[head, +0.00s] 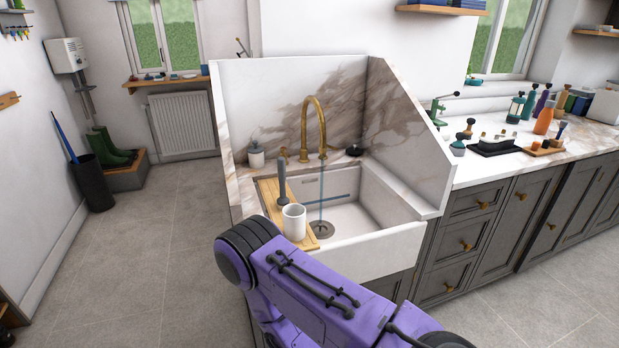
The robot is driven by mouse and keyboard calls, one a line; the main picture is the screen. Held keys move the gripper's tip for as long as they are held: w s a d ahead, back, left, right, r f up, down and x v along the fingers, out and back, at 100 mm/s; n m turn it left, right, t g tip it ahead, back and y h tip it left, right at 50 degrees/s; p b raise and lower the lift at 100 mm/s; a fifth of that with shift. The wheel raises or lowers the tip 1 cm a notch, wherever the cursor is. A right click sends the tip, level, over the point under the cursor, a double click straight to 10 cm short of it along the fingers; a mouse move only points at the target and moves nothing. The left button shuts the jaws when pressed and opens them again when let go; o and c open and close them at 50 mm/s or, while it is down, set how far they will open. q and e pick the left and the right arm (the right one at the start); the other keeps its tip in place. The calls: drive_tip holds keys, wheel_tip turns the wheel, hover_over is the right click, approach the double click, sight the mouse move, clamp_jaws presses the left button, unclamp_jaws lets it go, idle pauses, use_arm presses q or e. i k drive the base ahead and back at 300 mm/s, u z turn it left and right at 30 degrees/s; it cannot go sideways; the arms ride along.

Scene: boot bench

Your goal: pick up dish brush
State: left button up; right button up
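A dark grey upright tool (282,180) with a long handle and a wider base stands on the wooden board at the left of the sink; it may be the dish brush, but its bristles cannot be made out. A small dark round item (354,151) sits on the back right of the sink ledge; I cannot tell whether it is a brush. A purple arm of mine crosses the lower middle in front of the sink. Neither gripper shows.
A white cup (294,222) stands on the wooden board (302,243), beside the basin (345,216). A brass tap (321,120) arches above, with a thin bluish vertical streak below its spout. Marble splash panels (402,135) rise behind and right. The left floor is open.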

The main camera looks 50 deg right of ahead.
sight(282, 200)
drive_tip(key=z, duration=1.15)
drive_tip(key=i, duration=0.15)
drive_tip(key=z, duration=0.05)
